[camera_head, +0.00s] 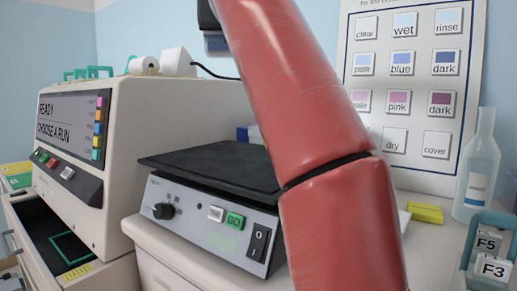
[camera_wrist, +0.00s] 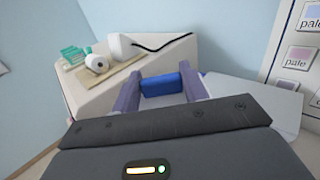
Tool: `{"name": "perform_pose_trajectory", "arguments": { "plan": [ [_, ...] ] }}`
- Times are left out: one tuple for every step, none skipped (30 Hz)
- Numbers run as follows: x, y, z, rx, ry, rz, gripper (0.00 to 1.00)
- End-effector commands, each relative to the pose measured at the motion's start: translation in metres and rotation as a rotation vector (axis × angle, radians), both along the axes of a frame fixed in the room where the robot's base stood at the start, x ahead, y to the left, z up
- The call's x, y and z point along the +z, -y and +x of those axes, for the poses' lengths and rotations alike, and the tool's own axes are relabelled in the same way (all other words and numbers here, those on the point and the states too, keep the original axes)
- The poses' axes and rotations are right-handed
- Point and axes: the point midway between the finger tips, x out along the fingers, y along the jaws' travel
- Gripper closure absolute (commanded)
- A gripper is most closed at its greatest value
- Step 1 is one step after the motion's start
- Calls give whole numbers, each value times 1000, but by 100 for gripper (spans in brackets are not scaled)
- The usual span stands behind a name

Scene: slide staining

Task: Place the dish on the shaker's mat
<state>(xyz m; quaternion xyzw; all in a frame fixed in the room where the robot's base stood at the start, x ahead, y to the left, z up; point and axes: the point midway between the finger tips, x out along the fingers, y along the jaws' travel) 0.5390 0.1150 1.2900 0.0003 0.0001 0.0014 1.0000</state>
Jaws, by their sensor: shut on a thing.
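The shaker (camera_head: 215,222) stands on the counter in the head view, with a knob, a green GO button and a black switch on its front. Its flat dark mat (camera_head: 215,160) is bare where it shows; my red arm covers its right end. In the wrist view my gripper (camera_wrist: 162,88) has its two purple fingers on either side of a blue block-like piece (camera_wrist: 165,85), which looks like part of the dish. The rest of the dish is not visible. In the head view my gripper's fingers cannot be made out.
A large beige machine (camera_head: 120,135) with a READY screen stands left of the shaker, above an open drawer (camera_head: 60,245). A clear bottle (camera_head: 478,170), a yellow block (camera_head: 425,212) and a rack (camera_head: 500,228) stand on the right.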

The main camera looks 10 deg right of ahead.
Motion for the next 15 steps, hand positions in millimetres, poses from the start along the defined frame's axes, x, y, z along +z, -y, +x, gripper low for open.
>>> {"name": "perform_pose_trajectory", "arguments": {
  "plan": [
    [0, 0, -1, 1, 2, 1, 89],
    [0, 0, -1, 1, 2, 0, 89],
    [-2, -1, -1, 0, 2, -1, 89],
    [-4, -1, -1, 0, 0, -1, 89],
    [-5, -1, -1, -1, 1, -1, 89],
    [-9, -1, -1, -2, 0, -2, 89],
    [-11, -1, -2, -2, 1, -2, 89],
    [-14, -1, -1, -2, 0, -1, 89],
    [-18, 0, -2, -2, 0, -2, 89],
    [-22, 0, -1, -1, 0, -2, 89],
    [-25, 0, -2, 1, -1, -2, 89],
    [-30, 0, -2, 3, -1, -1, 89],
    [-34, 1, -2, 0, -2, -2, 89],
    [-39, 1, -1, 0, -1, -1, 89],
    [-45, 1, -1, -1, -1, -2, 89]
  ]
}}
